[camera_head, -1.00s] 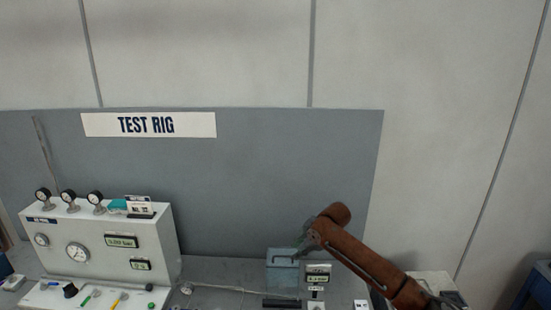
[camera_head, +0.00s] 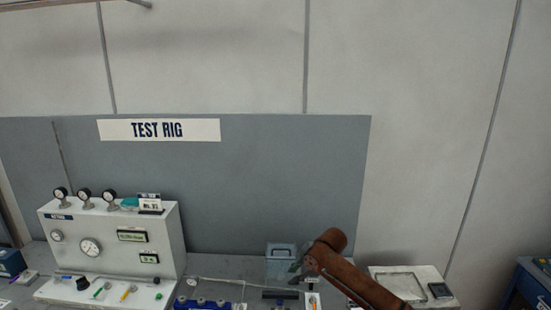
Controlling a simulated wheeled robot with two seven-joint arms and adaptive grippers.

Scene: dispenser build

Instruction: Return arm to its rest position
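My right arm, reddish brown, comes in from the lower right and bends near the small grey-blue box on the bench. A dark part that looks like my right gripper (camera_head: 299,274) hangs under the bend, in front of the box (camera_head: 281,250). Its fingers are too small and dark to tell whether they are open or shut, and I see nothing clearly held. My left arm and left gripper are not in view.
The white test rig panel (camera_head: 110,262) with gauges stands at left. A blue part (camera_head: 203,304) lies at the bottom edge and a dark block (camera_head: 281,294) near the arm. A white stand with a tray (camera_head: 399,284) is at right. A grey board (camera_head: 230,190) stands behind.

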